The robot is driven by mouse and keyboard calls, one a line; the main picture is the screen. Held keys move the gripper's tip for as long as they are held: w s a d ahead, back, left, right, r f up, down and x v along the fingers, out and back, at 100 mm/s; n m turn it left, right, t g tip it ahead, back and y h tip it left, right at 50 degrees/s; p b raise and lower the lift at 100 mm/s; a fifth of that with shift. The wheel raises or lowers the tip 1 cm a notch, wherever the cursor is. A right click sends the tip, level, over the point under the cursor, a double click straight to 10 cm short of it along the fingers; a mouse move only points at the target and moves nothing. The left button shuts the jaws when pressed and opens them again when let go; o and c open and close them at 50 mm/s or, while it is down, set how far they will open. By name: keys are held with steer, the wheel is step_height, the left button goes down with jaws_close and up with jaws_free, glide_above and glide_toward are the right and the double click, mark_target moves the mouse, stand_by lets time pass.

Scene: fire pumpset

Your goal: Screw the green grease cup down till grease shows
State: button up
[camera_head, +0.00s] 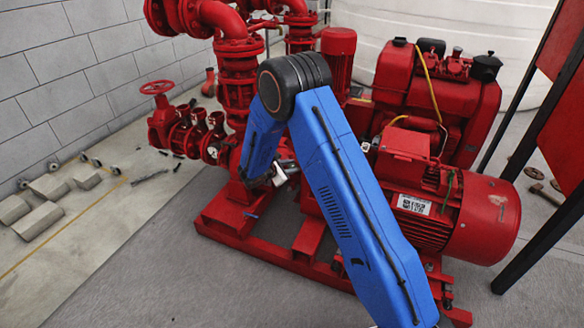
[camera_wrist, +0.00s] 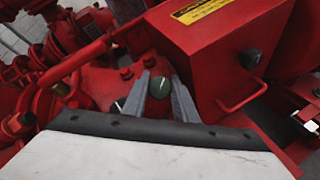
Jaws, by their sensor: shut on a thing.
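The green grease cup (camera_wrist: 160,87) is a small round cap with a pale line across its top, seen in the wrist view. My gripper (camera_wrist: 161,84) has its two grey fingers on either side of the cup and is shut on it. The cup sits between the fingertips, close to the red pump body. No grease can be made out around it. In the head view my blue arm reaches down to the pumpset, and my gripper (camera_head: 286,172) is partly hidden near the pump. The cup cannot be made out there.
A red box-shaped guard (camera_wrist: 240,50) with a yellow label and a handle stands close on the right of my gripper. A red pipe (camera_wrist: 70,62) runs on the left. A red motor (camera_head: 484,218) lies right of my arm. Grey blocks (camera_head: 38,220) lie on the left floor.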

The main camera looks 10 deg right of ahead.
steer(key=shift+m+g, duration=0.5)
steer(key=shift+m, duration=0.7)
steer(key=shift+s, duration=0.1)
steer(key=o, duration=0.8)
steer(key=shift+c, duration=0.2)
steer(key=shift+a, duration=0.1)
steer(key=v, duration=1.7)
steer(key=shift+a, duration=0.15)
